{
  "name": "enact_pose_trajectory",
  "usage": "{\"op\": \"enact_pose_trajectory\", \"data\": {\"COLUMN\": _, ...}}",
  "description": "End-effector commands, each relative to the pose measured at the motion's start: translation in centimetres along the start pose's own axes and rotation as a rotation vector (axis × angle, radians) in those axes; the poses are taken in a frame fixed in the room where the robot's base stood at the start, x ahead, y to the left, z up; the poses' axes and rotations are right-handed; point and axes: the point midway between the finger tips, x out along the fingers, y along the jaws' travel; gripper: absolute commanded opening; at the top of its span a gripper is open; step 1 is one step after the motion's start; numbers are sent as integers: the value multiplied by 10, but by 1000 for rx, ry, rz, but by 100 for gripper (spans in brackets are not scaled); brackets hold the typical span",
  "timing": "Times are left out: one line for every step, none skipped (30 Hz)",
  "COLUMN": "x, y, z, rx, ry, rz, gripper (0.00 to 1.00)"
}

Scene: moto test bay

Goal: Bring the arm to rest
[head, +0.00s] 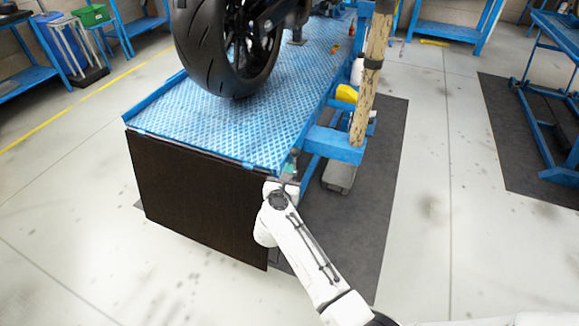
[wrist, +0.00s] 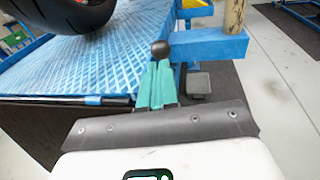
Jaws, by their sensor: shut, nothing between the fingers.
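My gripper (head: 289,170) is at the front right corner of the blue motorcycle lift table (head: 215,127), at the end of my white arm reaching up from the lower right. In the wrist view its teal fingers (wrist: 157,72) are together with nothing between them. A dark round knob (wrist: 160,48) shows just beyond the fingertips; I cannot tell whether they touch it. The motorcycle's front wheel (head: 228,50) stands on the table's tread plate, away from the gripper.
A wooden post (head: 368,85) and a blue side bracket (head: 335,143) stand right of the gripper. A grey pedal (head: 340,176) sits low beside the table. A dark panel (head: 195,195) closes the table's front. Open floor (head: 440,230) lies to the right, before a blue bench (head: 560,175).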

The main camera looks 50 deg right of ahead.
Motion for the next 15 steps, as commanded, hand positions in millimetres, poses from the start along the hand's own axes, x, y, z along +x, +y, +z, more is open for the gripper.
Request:
{"op": "enact_pose_trajectory", "data": {"x": -8, "y": 1, "z": 0, "rx": -2, "ry": 0, "rz": 4, "gripper": 0}}
{"op": "enact_pose_trajectory", "data": {"x": -13, "y": 1, "z": 1, "rx": -2, "ry": -1, "rz": 5, "gripper": 0}}
{"op": "enact_pose_trajectory", "data": {"x": -19, "y": 1, "z": 2, "rx": -3, "ry": -1, "rz": 5, "gripper": 0}}
{"op": "enact_pose_trajectory", "data": {"x": -24, "y": 1, "z": 2, "rx": -3, "ry": -1, "rz": 6, "gripper": 0}}
{"op": "enact_pose_trajectory", "data": {"x": -29, "y": 1, "z": 2, "rx": -3, "ry": -1, "rz": 6, "gripper": 0}}
{"op": "enact_pose_trajectory", "data": {"x": -34, "y": 1, "z": 3, "rx": -2, "ry": -1, "rz": 4, "gripper": 0}}
{"op": "enact_pose_trajectory", "data": {"x": -40, "y": 1, "z": 3, "rx": -3, "ry": 0, "rz": 5, "gripper": 0}}
{"op": "enact_pose_trajectory", "data": {"x": -44, "y": 1, "z": 4, "rx": -2, "ry": -1, "rz": 5, "gripper": 0}}
{"op": "enact_pose_trajectory", "data": {"x": -50, "y": 1, "z": 4, "rx": -2, "ry": -1, "rz": 5, "gripper": 0}}
{"op": "enact_pose_trajectory", "data": {"x": -53, "y": 0, "z": 5, "rx": -2, "ry": -1, "rz": 3, "gripper": 0}}
{"op": "enact_pose_trajectory", "data": {"x": -56, "y": 1, "z": 5, "rx": -1, "ry": -1, "rz": 3, "gripper": 0}}
{"op": "enact_pose_trajectory", "data": {"x": -60, "y": 1, "z": 6, "rx": -1, "ry": 0, "rz": 3, "gripper": 0}}
{"op": "enact_pose_trajectory", "data": {"x": -62, "y": 1, "z": 6, "rx": -1, "ry": 0, "rz": 3, "gripper": 0}}
{"op": "enact_pose_trajectory", "data": {"x": -64, "y": 1, "z": 6, "rx": -1, "ry": 0, "rz": 3, "gripper": 0}}
{"op": "enact_pose_trajectory", "data": {"x": -66, "y": 1, "z": 6, "rx": -1, "ry": 0, "rz": 3, "gripper": 0}}
